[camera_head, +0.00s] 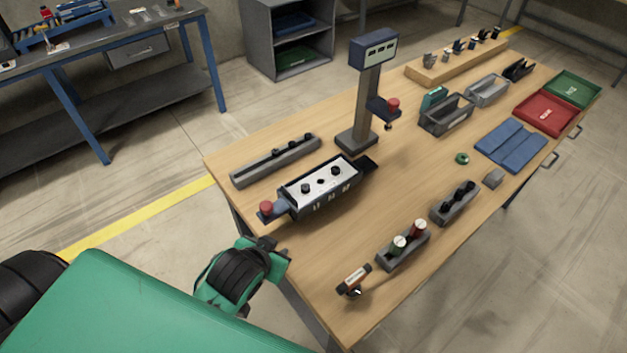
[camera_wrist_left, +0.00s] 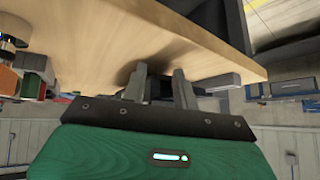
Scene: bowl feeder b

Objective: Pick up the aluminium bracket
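I cannot pick out the aluminium bracket for certain. My right gripper is not in view.
The wooden table (camera_head: 300,250) carries a black-and-white fixture (camera_head: 322,188), a long grey rail (camera_head: 275,160), a post with a display (camera_head: 374,50), grey bins (camera_head: 445,113), grey holders (camera_head: 403,246), blue mats (camera_head: 510,144), and red (camera_head: 546,112) and green (camera_head: 573,88) trays.

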